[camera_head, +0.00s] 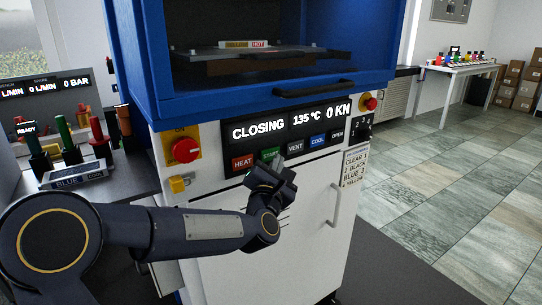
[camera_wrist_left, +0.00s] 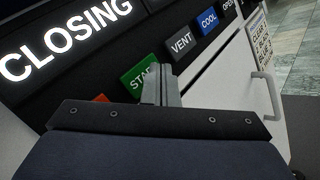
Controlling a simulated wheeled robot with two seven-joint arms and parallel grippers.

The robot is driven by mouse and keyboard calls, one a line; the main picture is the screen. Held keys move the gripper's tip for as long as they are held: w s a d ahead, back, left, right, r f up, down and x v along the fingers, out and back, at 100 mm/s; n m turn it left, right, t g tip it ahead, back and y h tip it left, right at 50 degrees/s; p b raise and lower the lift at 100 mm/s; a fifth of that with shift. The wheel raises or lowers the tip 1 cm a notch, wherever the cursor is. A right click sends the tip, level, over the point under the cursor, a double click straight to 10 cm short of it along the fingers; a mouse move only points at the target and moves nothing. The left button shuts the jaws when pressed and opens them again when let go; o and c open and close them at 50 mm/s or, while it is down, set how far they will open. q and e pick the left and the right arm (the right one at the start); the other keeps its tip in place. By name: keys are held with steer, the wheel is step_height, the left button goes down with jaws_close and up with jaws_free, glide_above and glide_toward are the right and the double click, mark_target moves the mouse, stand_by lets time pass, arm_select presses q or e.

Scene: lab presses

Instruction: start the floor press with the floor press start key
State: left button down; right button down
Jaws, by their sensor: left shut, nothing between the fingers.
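The floor press (camera_head: 220,130) is a blue and white cabinet with a black panel. Its display (camera_head: 290,122) reads CLOSING, 135 °C and 0 KN. The green start key (camera_head: 270,154) sits in the key row between the red HEAT key (camera_head: 242,162) and the grey VENT key (camera_head: 295,146). My left gripper (camera_head: 279,162) is shut and empty, with its tips at the start key. In the left wrist view the fingertips (camera_wrist_left: 161,70) cover the right part of the green START key (camera_wrist_left: 138,77). I cannot tell whether they touch it. My right gripper is not in view.
A red knob (camera_head: 186,150) on a yellow plate is left of the panel, and another red knob (camera_head: 369,103) is at its right. A side bench with coloured handles (camera_head: 65,133) stands at the left. The tiled floor (camera_head: 450,190) at right is clear.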

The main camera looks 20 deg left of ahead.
arm_select(q)
steer(key=s+d, duration=0.1)
steer(key=d, duration=0.1)
steer(key=s+d+b, duration=0.1)
steer(key=s, duration=0.1)
steer(key=shift+d, duration=0.35)
stand_by(0.5)
steer(key=s+a+f+m+g+h, duration=0.2)
steer(key=s+f+m+g, duration=0.3)
steer(key=s+m, duration=0.5)
steer(key=s+a+f+m+g+h, duration=0.15)
steer(key=s+f+m+g, duration=0.25)
steer(key=s+f+m, duration=0.6)
steer(key=s+a+f+m+g+h, duration=0.1)
steer(key=s+f+m+g+h, duration=0.25)
steer(key=s+m, duration=0.7)
steer(key=s+r+n+g+p, duration=0.1)
steer(key=s+r+n+p, duration=0.1)
steer(key=r+p, duration=1.9)
steer(key=shift+s+r+y, duration=0.25)
steer(key=shift+s+y, duration=0.15)
steer(key=shift+s, duration=0.1)
